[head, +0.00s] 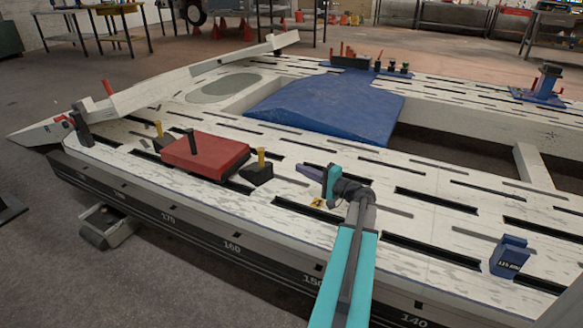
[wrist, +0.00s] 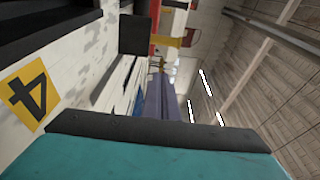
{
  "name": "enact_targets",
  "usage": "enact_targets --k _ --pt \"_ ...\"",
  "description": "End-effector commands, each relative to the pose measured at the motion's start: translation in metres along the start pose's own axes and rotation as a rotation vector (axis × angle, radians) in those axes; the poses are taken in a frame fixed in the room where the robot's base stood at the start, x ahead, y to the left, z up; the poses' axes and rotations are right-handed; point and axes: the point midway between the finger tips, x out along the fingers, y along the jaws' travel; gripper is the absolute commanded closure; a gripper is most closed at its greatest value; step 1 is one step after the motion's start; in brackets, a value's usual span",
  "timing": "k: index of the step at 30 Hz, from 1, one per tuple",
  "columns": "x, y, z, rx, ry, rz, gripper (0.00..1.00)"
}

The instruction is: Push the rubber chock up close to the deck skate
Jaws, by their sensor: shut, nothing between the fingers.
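The deck skate (head: 205,152) is a red slab with a black upright post, lying on the white slotted deck. A black rubber chock (head: 257,175) with a yellow handle stands by its right end; whether they touch, I cannot tell. A second black chock (head: 162,142) with a yellow handle stands at the skate's left side. My gripper (head: 304,170), with purple fingers, is shut and empty, just right of the right-hand chock and apart from it. In the wrist view, a black chock (wrist: 134,35) with its yellow handle shows ahead of my gripper (wrist: 157,78).
A yellow tag marked 4 (head: 318,203) lies on the deck below my gripper. A blue cover (head: 325,105) lies behind, and a dark blue block (head: 509,256) stands at the right. A pale sloping beam (head: 190,75) crosses the left end. Dark slots run along the deck.

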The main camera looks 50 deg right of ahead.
Motion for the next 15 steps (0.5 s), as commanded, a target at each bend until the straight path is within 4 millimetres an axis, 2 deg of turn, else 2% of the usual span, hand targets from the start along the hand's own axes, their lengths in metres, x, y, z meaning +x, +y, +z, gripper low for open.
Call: enact_targets --k 15 --pt "0.066 0.003 0.001 -0.001 -0.004 -0.001 1.00"
